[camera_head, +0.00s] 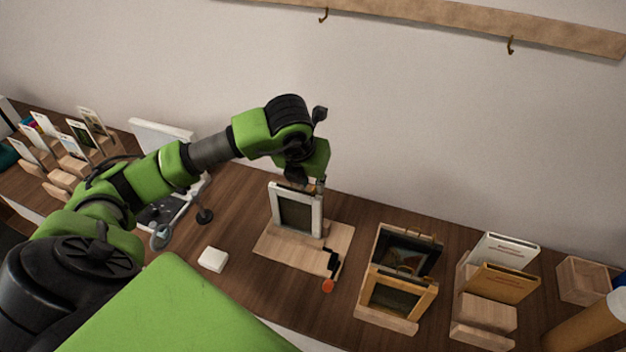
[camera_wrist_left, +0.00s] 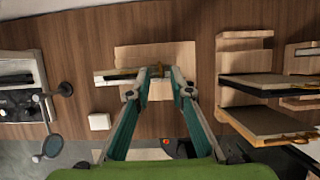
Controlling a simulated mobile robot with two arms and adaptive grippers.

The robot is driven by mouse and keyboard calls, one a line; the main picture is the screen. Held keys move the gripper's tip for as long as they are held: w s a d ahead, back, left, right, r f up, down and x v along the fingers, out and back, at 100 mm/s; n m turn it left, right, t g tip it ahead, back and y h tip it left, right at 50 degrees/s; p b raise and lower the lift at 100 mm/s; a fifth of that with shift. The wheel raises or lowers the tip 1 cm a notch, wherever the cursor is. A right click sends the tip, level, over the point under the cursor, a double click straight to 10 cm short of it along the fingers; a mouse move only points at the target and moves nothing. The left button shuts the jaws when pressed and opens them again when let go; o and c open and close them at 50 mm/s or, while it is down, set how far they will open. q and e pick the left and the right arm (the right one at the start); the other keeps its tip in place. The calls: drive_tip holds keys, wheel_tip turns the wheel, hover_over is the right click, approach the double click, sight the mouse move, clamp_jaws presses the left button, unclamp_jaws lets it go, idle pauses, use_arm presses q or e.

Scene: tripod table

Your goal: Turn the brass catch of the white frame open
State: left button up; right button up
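The white frame (camera_head: 312,222) stands upright, with a dark panel, on a light wooden board (camera_head: 285,262). My left gripper (camera_head: 318,184) is at the top right of the frame, pointing down. The left gripper's fingertips (camera_wrist_left: 158,76) are apart there, around the right end of the strip. Whether they touch the catch cannot be told. The catch is not clearly seen in the head view. My right gripper is not in view.
A black piece with an orange end (camera_head: 328,286) is at the board's front right. Wooden-framed pictures (camera_head: 398,295) stand in a holder to the right, with books (camera_head: 507,250) beyond.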

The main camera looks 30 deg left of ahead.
sight(314, 190)
use_arm(q)
drive_tip(key=shift+w+f, duration=0.15)
drive_tip(key=shift+f, duration=0.35)
drive_tip(key=shift+w+f, duration=0.1)
drive_tip(key=shift+f, duration=0.15)
drive_tip(key=shift+w+a+f, duration=0.1)
drive_tip(key=shift+f, duration=0.15)
clamp_jaws()
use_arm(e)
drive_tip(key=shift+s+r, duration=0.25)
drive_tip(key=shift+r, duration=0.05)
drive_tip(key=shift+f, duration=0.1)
